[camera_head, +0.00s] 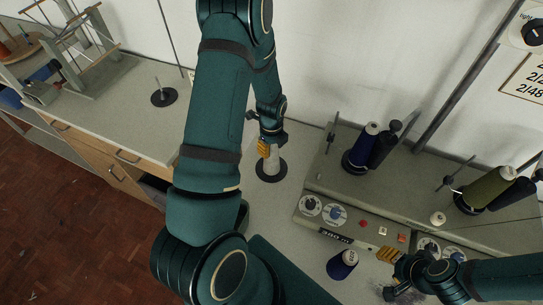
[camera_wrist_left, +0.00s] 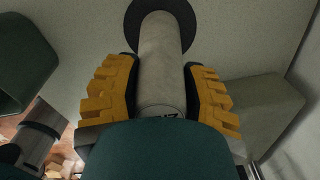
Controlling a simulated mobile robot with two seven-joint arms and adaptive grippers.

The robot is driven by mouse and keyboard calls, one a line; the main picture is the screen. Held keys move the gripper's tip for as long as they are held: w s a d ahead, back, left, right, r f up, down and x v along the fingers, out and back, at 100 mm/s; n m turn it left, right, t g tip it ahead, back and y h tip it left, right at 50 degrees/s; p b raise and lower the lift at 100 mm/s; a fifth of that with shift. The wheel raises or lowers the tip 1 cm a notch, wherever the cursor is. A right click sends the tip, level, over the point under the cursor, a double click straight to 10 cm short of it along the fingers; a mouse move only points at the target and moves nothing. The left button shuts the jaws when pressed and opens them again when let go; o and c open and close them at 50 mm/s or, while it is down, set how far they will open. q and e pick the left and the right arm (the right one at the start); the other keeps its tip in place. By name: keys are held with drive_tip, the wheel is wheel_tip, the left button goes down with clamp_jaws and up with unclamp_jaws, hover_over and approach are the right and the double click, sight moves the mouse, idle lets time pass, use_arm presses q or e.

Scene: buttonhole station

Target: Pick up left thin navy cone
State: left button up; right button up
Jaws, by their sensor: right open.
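A navy cone (camera_head: 342,264) stands on the worktop in front of the grey machine, left of my right gripper (camera_head: 388,273), which is open and empty. Another navy cone (camera_head: 365,140) stands on the machine's upper shelf, beside a dark cylinder. My left gripper (camera_head: 268,150) is at a pale grey cone (camera_head: 271,164), upright on a round black base. In the left wrist view, the yellow fingers of my left gripper (camera_wrist_left: 160,95) flank the pale cone (camera_wrist_left: 160,65), one on each side. Whether both fingers press on it is not clear.
The grey machine (camera_head: 347,217) with dials and buttons fills the right. An olive cone (camera_head: 488,188) stands on its shelf at right. A black base with a peg (camera_head: 163,96) stands on the left worktop. My left arm covers the middle of the view.

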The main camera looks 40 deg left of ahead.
use_arm(q)
wheel_tip(320, 180, up, 12)
drive_tip(key=shift+f+p, duration=0.25)
drive_tip(key=shift+p, duration=0.3)
drive_tip(key=shift+r+p, duration=0.3)
drive_tip(key=shift+r, duration=1)
drive_tip(key=shift+f, duration=0.1)
